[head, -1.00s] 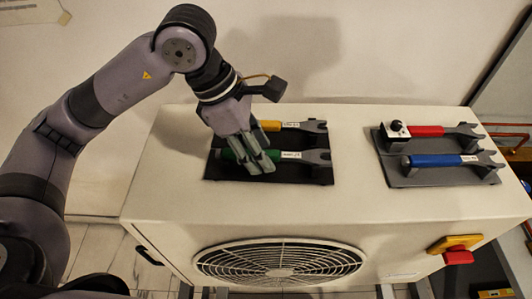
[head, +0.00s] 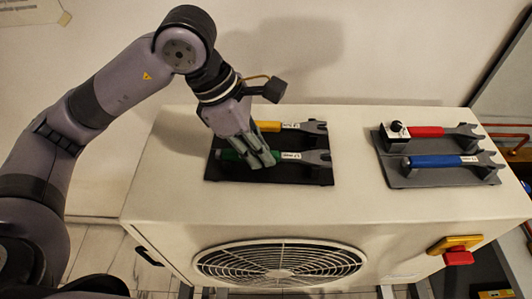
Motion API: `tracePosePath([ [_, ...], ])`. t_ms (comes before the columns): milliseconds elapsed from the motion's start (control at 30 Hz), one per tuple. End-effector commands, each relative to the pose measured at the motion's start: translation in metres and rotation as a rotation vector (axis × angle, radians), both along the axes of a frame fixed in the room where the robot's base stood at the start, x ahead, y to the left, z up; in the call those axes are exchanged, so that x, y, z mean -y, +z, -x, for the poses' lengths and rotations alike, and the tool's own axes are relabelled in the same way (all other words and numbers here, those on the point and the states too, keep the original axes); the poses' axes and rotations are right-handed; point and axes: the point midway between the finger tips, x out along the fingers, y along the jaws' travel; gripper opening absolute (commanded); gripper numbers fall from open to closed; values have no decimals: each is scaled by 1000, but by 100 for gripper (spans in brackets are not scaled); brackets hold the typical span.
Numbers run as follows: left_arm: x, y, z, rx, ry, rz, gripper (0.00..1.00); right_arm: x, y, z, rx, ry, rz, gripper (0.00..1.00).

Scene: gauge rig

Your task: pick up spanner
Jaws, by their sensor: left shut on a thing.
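My left gripper (head: 254,158) is over the left black mat (head: 322,179) on top of the white unit. Its fingers are shut on the green-handled spanner (head: 313,157), whose grey open-ended head points right. The fingers hide part of the green handle. The yellow-handled spanner (head: 300,126) lies just behind it on the same mat. On the right mat (head: 400,182) lie a red-handled spanner (head: 428,132) and a blue-handled spanner (head: 440,160). My right gripper is not in view.
The white unit (head: 170,200) has a round fan grille (head: 280,262) on its front. A small device with a black knob (head: 397,128) sits at the red spanner's left end. A red and yellow switch (head: 457,250) is at the front right. The top between the mats is clear.

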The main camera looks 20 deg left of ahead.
Motion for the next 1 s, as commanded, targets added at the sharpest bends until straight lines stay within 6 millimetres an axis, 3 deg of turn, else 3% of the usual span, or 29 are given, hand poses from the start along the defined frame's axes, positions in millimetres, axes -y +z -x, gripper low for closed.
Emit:
tracePosePath([
  [633,0,11,-1,4,0,2,0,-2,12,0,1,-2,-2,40],
  [767,1,39,-2,10,-1,4,0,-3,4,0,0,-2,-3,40],
  [1000,1,116,-1,9,0,4,0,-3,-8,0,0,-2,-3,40],
])
